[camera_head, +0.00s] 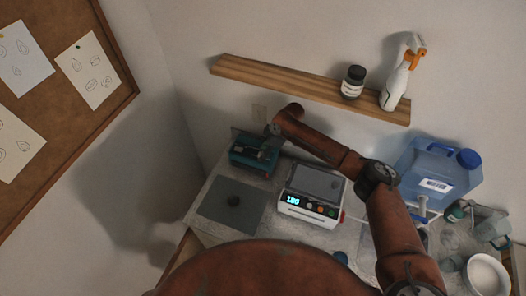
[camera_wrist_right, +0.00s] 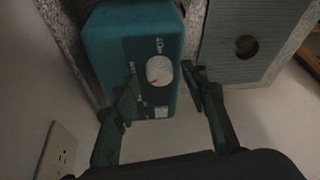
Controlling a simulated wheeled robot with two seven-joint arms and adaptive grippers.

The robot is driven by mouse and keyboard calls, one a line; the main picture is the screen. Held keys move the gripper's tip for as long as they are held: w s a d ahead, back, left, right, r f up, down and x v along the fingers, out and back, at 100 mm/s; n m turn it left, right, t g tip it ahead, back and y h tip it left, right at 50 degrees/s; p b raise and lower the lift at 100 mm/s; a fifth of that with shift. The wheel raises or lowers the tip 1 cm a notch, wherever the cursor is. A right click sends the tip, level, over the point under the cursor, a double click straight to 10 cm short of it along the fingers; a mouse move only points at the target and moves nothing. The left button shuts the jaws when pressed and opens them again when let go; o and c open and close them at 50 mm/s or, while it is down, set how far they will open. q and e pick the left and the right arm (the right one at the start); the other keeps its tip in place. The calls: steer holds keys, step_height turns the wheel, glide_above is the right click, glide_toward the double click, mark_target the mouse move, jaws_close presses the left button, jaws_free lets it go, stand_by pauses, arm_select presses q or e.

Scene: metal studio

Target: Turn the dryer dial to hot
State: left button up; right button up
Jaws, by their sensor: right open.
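The dryer (camera_head: 252,158) is a small teal box at the back left of the worktop. In the right wrist view the dryer (camera_wrist_right: 100,45) fills the upper middle. Its round pale dial (camera_wrist_right: 159,70) sits on a dark panel with small lettering. A label that looks like HOT is just above the dial in that view. Where the dial points is too small to tell. My right gripper (camera_wrist_right: 160,80) is open, with one finger on each side of the dial; contact is unclear. In the head view the right gripper (camera_head: 267,143) is over the dryer. My left gripper is out of view.
A grey mat (camera_head: 220,200) with a dark round spot lies in front of the dryer. A white device (camera_head: 308,211) with a lit display stands right of it, under my right arm. A blue water jug (camera_head: 432,170) stands further right. A wooden shelf (camera_head: 290,87) runs above.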

steer(key=shift+a+f, duration=0.1)
steer(key=shift+f, duration=0.2)
steer(key=shift+c, duration=0.5)
jaws_close()
